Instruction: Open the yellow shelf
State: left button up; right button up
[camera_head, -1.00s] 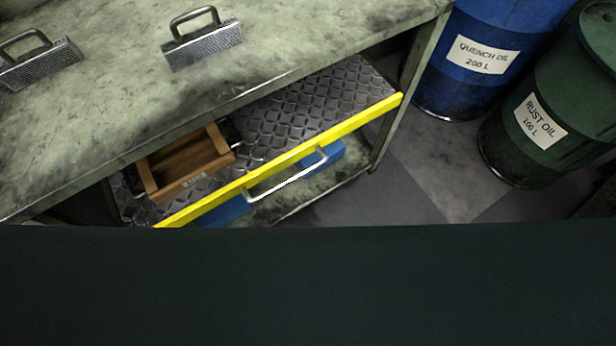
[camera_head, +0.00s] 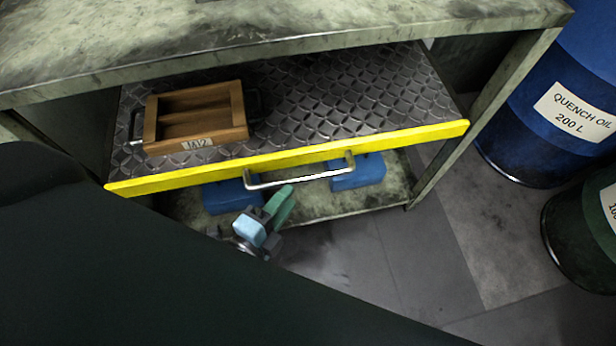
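The yellow shelf (camera_head: 300,158) is a sliding tray with a yellow front edge, a metal handle and a dark diamond-plate floor (camera_head: 340,95). It sticks out from under the workbench with much of its floor showing. The handle (camera_head: 300,181) is a silver bar at the middle of the yellow front. My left gripper (camera_head: 266,217), with light blue and green parts, is just below and in front of the handle's left end, apparently not holding it. Whether its fingers are apart is unclear. My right gripper is not in view.
A labelled wooden box (camera_head: 196,116) sits on the shelf floor, left side. Blue blocks (camera_head: 357,172) lie on a lower board. The workbench top (camera_head: 270,20) overhangs the shelf. A blue drum (camera_head: 555,110) and a green drum (camera_head: 585,235) stand at right. Bare floor lies between.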

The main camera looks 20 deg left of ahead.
aim_at(302, 182)
pick_arm(q)
jog(key=shift+b+x, duration=0.65)
jog(key=shift+x, duration=3.05)
grip_shut()
